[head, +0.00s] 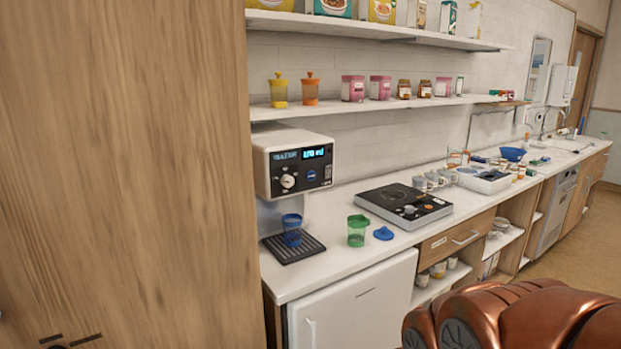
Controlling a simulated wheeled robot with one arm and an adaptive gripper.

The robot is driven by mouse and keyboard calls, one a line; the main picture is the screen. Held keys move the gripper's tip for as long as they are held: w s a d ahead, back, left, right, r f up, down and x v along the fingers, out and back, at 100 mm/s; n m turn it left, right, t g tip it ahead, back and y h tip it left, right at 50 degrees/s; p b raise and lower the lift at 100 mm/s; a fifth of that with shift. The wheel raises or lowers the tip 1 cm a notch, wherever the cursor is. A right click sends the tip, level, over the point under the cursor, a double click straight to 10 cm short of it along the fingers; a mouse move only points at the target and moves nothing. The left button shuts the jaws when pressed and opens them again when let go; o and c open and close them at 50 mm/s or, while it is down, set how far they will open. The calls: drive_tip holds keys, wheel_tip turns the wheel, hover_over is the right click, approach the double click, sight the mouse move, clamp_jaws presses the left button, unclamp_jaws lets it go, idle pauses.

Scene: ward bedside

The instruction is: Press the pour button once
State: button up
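A white and black drink dispenser (262,150) stands at the near left end of the counter. Its front panel has a lit blue display (313,153), a round white knob (288,181) and a small blue button (311,174). The labels are too small to read, so I cannot tell for certain which control is the pour button. A translucent blue cup (291,222) stands upright on the dark drip tray (313,246) below the dispenser head. My gripper is not in view.
A green cup (357,232) and a blue lid (383,233) are right of the drip tray. A hotplate (404,203) is farther right. A tall wooden panel (120,170) fills the left side. A shelf (350,105) with jars hangs above the counter.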

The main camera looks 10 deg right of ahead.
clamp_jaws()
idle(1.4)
